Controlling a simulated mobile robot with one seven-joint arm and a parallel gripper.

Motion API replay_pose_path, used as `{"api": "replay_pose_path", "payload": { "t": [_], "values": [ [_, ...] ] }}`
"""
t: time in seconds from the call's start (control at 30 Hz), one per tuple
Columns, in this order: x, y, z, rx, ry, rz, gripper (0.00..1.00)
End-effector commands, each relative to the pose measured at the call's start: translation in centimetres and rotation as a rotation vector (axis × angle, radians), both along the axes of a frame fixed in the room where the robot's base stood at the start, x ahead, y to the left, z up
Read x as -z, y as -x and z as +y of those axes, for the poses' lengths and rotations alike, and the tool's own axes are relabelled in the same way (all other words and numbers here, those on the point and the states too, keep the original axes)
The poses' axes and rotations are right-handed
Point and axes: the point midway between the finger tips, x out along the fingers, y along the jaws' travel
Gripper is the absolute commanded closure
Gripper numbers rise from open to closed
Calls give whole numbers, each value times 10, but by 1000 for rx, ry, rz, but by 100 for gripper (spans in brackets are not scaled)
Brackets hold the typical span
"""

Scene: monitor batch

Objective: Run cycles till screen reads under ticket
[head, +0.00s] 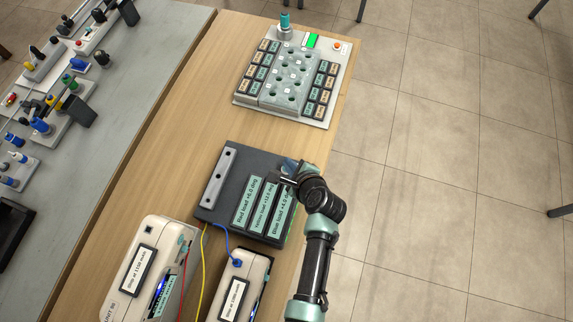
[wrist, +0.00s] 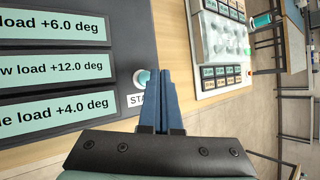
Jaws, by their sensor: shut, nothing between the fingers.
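My gripper (head: 289,166) is shut and empty at the right edge of a dark box (head: 215,212). In the wrist view its blue fingers (wrist: 162,75) are beside a round pale teal button (wrist: 141,79); I cannot tell if they touch it. A partly hidden white label starting "STA" (wrist: 136,100) is next to the button. The box bears three teal plates, reading red load +6.0 deg (head: 246,203), yellow load +12.0 deg (head: 264,207) and blue load +4.0 deg (head: 283,213). Two pale units carry white tickets (head: 138,270) (head: 233,300) and dark blue-lit screens (head: 158,295), too small to read.
Red, yellow and blue cables run near the units. A grey bench (head: 120,110) with small devices is at left. Bare wood lies between box and panel.

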Motion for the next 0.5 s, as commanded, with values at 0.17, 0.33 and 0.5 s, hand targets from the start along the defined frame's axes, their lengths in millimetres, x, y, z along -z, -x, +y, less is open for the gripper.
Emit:
{"api": "replay_pose_path", "payload": {
  "t": [0.17, 0.33, 0.5],
  "values": [
    [6, 0, 0, 0, 0, 0, 100],
    [9, 0, 0, 1, -1, 0, 100],
    [8, 0, 0, 0, 0, 0, 100]
  ]
}}
